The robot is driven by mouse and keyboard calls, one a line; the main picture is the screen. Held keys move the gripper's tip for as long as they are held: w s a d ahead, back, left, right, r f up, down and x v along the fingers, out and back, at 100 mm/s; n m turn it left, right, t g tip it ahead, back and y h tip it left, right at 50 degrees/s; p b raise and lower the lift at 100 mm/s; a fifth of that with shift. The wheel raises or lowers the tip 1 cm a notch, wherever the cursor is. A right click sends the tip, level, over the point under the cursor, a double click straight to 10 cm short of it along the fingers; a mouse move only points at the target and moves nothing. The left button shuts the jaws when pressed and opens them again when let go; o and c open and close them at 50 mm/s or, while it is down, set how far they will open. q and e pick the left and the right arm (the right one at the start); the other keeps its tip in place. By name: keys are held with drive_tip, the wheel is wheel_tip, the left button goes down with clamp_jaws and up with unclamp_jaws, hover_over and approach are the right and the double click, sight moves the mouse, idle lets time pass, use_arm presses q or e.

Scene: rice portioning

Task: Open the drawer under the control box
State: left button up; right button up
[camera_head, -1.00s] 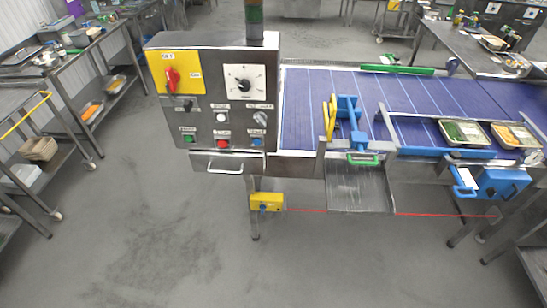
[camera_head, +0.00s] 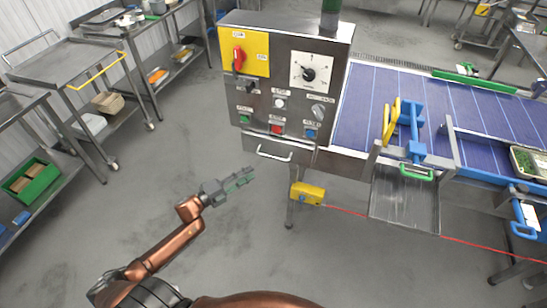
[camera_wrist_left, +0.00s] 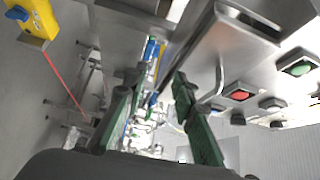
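The control box (camera_head: 285,80) is a steel box with a yellow panel, a red switch, a dial and several buttons. The drawer (camera_head: 300,154) under it looks closed, with a pale bar handle (camera_head: 274,157) across its front. My left gripper (camera_head: 248,178) is below and left of the handle, apart from it in the head view. In the left wrist view its two green fingers (camera_wrist_left: 158,80) are spread with nothing gripped. My right gripper is not in view.
The blue conveyor (camera_head: 370,100) and a steel chute (camera_head: 405,200) stand to the right. Steel carts (camera_head: 65,75) line the left. The floor below the drawer is clear.

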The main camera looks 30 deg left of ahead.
sight(274, 157)
use_arm(q)
drive_tip(key=d+r+m+h, duration=0.4)
drive_tip(key=d+r, duration=0.1)
drive_tip(key=r, duration=0.4)
drive_tip(key=x, duration=0.7)
drive_tip(key=shift+w+f, duration=0.15)
drive_tip(key=shift+f, duration=0.1)
clamp_jaws()
